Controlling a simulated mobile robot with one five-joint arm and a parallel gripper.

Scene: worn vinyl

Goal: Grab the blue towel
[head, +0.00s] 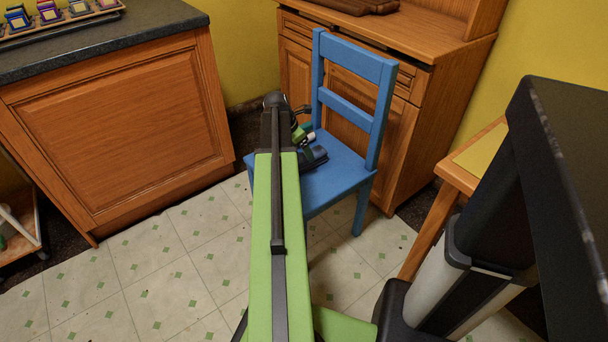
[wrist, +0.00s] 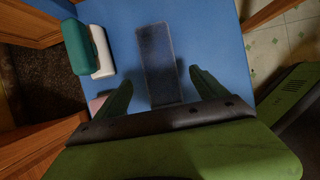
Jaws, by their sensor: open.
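The blue towel (wrist: 157,58) is a dark blue, long folded strip lying flat on the seat of a blue chair (head: 345,178). In the head view the towel (head: 313,158) shows at the seat's left part, beside my arm. My gripper (wrist: 160,78) is open, its two green fingers apart on either side of the towel's near end in the wrist view. The fingers seem to be above the seat; I cannot tell whether they touch the towel. In the head view my arm reaches over the chair and the gripper is hard to make out.
A green item (wrist: 77,46) and a white item (wrist: 102,52) lie left of the towel; a pinkish item (wrist: 97,104) is partly hidden by my gripper. The chair back rises before a wooden cabinet (head: 395,125). A counter (head: 110,40) stands left, a table (head: 470,165) right.

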